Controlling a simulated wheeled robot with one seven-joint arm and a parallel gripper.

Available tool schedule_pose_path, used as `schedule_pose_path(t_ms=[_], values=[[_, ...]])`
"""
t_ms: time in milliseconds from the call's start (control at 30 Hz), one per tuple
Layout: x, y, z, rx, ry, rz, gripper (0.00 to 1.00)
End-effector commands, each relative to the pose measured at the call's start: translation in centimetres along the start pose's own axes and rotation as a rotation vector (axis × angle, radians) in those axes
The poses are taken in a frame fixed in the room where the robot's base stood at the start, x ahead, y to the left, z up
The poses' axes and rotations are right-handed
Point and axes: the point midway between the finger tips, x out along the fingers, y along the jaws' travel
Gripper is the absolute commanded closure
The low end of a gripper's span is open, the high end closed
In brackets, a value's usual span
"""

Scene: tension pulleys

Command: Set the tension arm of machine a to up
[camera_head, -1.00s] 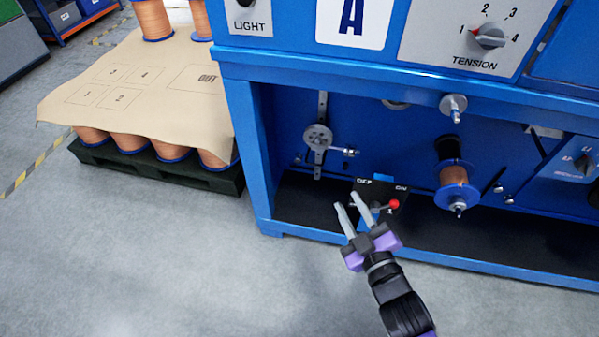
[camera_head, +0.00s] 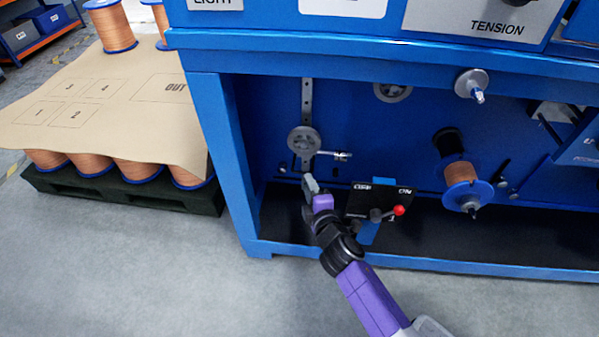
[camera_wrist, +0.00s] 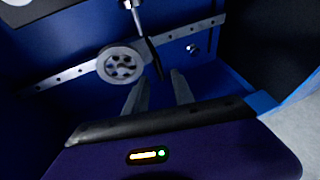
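Machine A's blue frame (camera_head: 232,150) fills the right of the head view. In its lower bay a grey pulley (camera_head: 304,140) sits on an upright bar with holes (camera_head: 307,95). A short silver rod (camera_head: 335,154) sticks out to the right of the pulley; I cannot tell for sure which part is the tension arm. My gripper (camera_head: 312,188) is just below the pulley. The wrist view shows the pulley (camera_wrist: 121,66), a silver-tipped dark lever (camera_wrist: 151,60) beside it, and my gripper (camera_wrist: 160,80). Its fingers are apart and empty, with the lever's end close to the fingertips.
A black OFF/ON switch box (camera_head: 378,200) with a red-knobbed lever (camera_head: 398,210) is close to the right of my gripper. A copper spool (camera_head: 460,180) is farther right. A pallet of spools (camera_head: 120,195) stands at left. Grey floor (camera_head: 150,280) in front is clear.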

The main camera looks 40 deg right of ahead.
Motion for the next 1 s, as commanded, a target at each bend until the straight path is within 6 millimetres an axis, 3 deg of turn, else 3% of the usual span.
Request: schedule_pose_path(t_ms=[433,867,1000], values=[[6.2,0.0,0.0,0.003,0.001,0.001,0.70],[7.2,0.0,-0.1,0.004,0.002,0.001,0.70],[7.2,0.0,-0.1,0.004,0.002,0.001,0.97]])
